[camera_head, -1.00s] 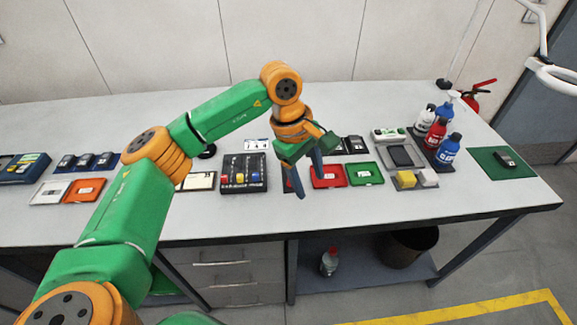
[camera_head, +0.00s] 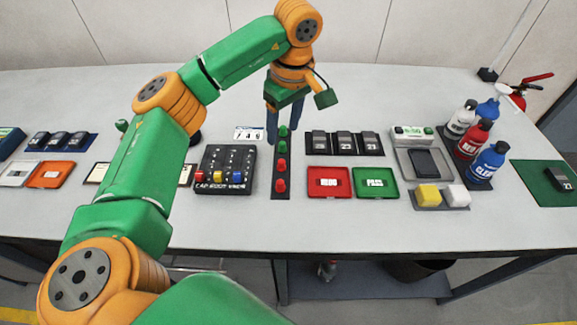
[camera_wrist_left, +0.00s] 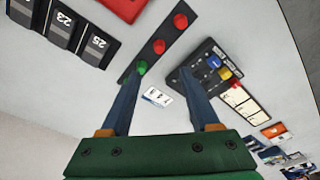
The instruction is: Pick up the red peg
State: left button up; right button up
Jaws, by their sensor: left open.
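Two round red pegs, a nearer one (camera_head: 281,185) and a farther one (camera_head: 281,163), stand on a narrow dark strip (camera_head: 281,197). Green-topped pegs (camera_head: 283,147) stand toward its far end. Red pegs (camera_wrist_left: 159,46) and a green one (camera_wrist_left: 142,68) also show in the left wrist view. A black board (camera_head: 222,158) left of the strip holds small red (camera_head: 201,175), yellow and blue pieces. My left gripper (camera_head: 284,132) is open and empty, fingers down over the far end of the strip. My right gripper is out of view.
Right of the strip lie a red tray (camera_head: 329,194) and a green tray (camera_head: 376,195), with black devices (camera_head: 345,143) behind. A number card (camera_head: 248,134) lies behind the board. Bottles (camera_head: 487,162) stand at the right. The front of the table is bare.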

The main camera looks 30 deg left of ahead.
aim_at(281, 161)
pick_arm(q)
jog(key=f, duration=1)
jog(key=shift+a+b, duration=0.4)
jog(key=shift+w+f, duration=0.15)
jog(key=shift+f, duration=0.1)
grip_shut()
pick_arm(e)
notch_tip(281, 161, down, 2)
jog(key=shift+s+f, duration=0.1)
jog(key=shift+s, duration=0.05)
